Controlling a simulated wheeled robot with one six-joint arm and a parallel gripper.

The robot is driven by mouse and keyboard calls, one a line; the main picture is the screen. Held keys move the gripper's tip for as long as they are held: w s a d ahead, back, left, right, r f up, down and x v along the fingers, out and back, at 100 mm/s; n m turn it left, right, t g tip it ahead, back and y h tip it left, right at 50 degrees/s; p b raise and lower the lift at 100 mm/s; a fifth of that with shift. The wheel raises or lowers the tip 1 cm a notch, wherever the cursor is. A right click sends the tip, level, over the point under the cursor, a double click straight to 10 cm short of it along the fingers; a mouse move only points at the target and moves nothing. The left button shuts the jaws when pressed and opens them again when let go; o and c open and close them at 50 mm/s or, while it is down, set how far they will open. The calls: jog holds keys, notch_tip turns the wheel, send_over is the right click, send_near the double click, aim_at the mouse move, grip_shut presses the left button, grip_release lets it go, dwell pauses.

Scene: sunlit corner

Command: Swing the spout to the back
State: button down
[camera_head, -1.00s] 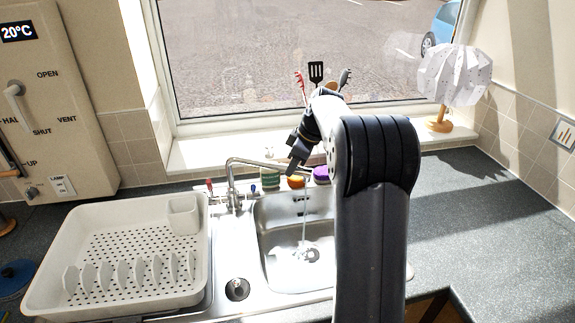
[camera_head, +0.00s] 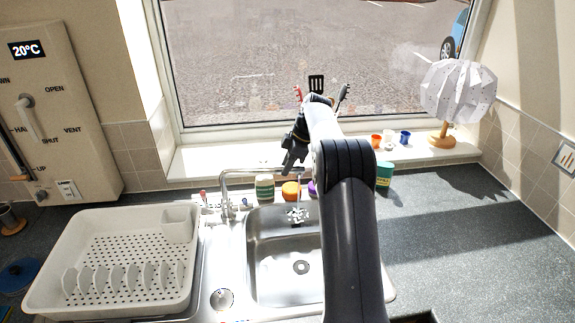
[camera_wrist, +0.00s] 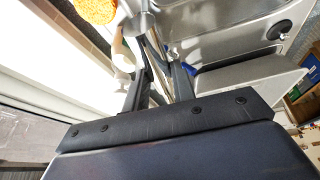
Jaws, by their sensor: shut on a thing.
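The chrome tap (camera_head: 228,204) stands at the back of the steel sink, left of the basin. Its spout (camera_head: 250,172) reaches right, along the back edge of the basin. My gripper (camera_head: 290,168) is at the spout's outer part, and my arm partly hides the spout's end. In the wrist view the chrome spout (camera_wrist: 153,42) runs between my two dark fingers, which are shut on it.
A white dish rack (camera_head: 60,245) fills the left. The counter (camera_head: 440,240) at right is clear.

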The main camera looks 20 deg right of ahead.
dwell(0.3)
jog(key=c, duration=1.2)
grip_release()
jog(key=v, duration=1)
jog(key=shift+d+r, duration=0.1)
jog(key=shift+r, duration=0.3)
jog(key=shift+f, duration=0.1)
jog(key=x, duration=1)
jog(key=shift+f, duration=0.3)
